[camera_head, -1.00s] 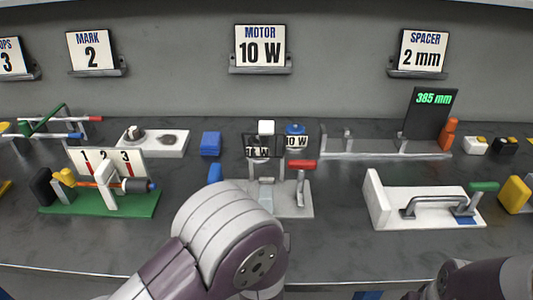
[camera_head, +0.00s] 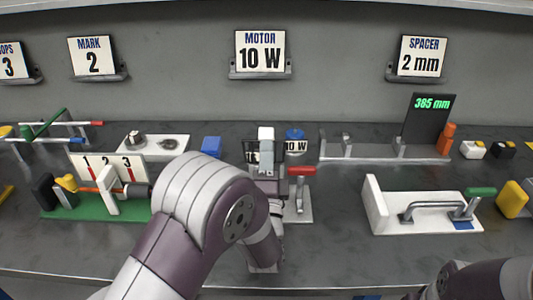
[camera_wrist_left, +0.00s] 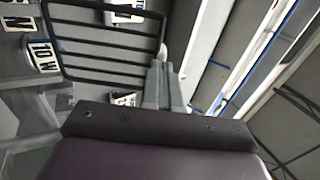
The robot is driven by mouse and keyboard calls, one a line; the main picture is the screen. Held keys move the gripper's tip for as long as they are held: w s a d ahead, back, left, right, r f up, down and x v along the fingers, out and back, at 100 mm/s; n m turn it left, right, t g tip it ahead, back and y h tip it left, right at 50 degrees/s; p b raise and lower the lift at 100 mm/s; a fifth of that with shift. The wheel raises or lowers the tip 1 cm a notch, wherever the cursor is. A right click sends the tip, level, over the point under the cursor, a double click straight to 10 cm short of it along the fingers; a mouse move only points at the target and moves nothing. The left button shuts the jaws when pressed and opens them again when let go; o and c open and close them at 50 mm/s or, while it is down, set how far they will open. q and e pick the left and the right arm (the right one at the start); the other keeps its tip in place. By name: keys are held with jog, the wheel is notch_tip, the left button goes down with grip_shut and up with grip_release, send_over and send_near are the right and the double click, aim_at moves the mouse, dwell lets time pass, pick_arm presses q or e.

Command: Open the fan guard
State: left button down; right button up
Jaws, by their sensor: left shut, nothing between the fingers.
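The fan guard is a black wire frame; in the head view its left part (camera_head: 250,149) shows beside my left gripper (camera_head: 266,150) on the grey fixture. In the left wrist view the guard's parallel bars (camera_wrist_left: 104,47) spread across the upper left. My left gripper (camera_wrist_left: 160,75) is shut and empty there, its fingertips close to the guard's right edge and a small pale knob (camera_wrist_left: 162,53). I cannot tell whether they touch. My left forearm and hand hide much of the fixture in the head view. My right gripper is out of view.
A red-handled lever (camera_head: 302,171) stands just right of the guard. A blue round part (camera_head: 295,134) is behind it and a blue block (camera_head: 211,145) to its left. The green-based stand (camera_head: 130,208) is left; the white tray with a handle (camera_head: 410,220) is right.

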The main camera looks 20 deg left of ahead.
aim_at(267, 128)
pick_arm(q)
jog(key=r+p, duration=0.1)
jog(key=p, duration=0.1)
jog(key=w+r+g+p, duration=0.1)
jog(key=p, duration=0.2)
jog(key=w+r+g+p, duration=0.1)
jog(key=p, duration=0.2)
jog(key=shift+a+r+h, duration=0.2)
jog(key=shift+a+h, duration=0.05)
jog(key=shift+h, duration=0.05)
jog(key=w+g+p, duration=0.2)
jog(key=p, duration=0.1)
jog(key=shift+w+a+f+h, duration=0.1)
jog(key=shift+w+a+h, duration=0.05)
jog(key=shift+a+h, duration=0.2)
jog(key=shift+w+a+f, duration=0.1)
jog(key=shift+w+f, duration=0.1)
jog(key=shift+w, duration=0.15)
